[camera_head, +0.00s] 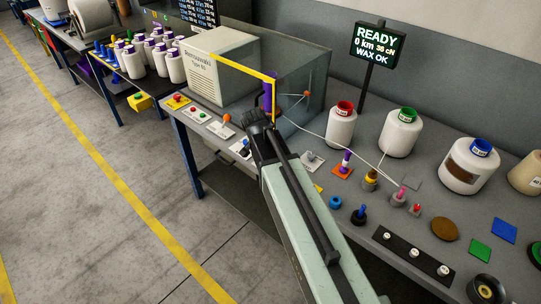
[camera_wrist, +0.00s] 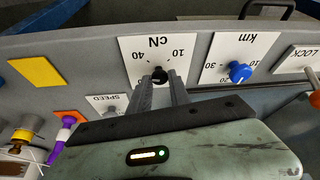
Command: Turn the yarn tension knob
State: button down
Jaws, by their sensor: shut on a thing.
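The yarn tension knob (camera_wrist: 159,75) is a small black knob on a white plate (camera_wrist: 140,45) marked cN, with 10 and 40 on its scale. The plate looks upside down in the wrist view. My gripper (camera_wrist: 160,82) has one finger on each side of the knob and is shut on it. In the head view my gripper (camera_head: 258,122) is at the front of the winding machine and hides the knob. A display (camera_head: 378,45) reads READY, 0 km, 36 cN, WAX OK.
A blue knob (camera_wrist: 239,72) on a km plate is close beside the gripped one. A SPEED plate (camera_wrist: 113,104) lies on the other side. White yarn cones (camera_head: 341,127) and several small parts stand on the bench at right. The floor at left is clear.

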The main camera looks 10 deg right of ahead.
jog(key=m, duration=0.1)
jog(key=m+g, duration=0.1)
jog(key=m+h, duration=0.1)
jog(key=m, duration=0.1)
jog(key=shift+w+a, duration=0.15)
jog(key=shift+w, duration=0.1)
jog(key=shift+m+g, duration=0.7)
jog(key=shift+m, duration=0.5)
jog(key=c, duration=1.2)
grip_release()
jog(key=p+v, duration=0.7)
jog(key=shift+a+r, duration=0.2)
jog(key=shift+r, duration=0.15)
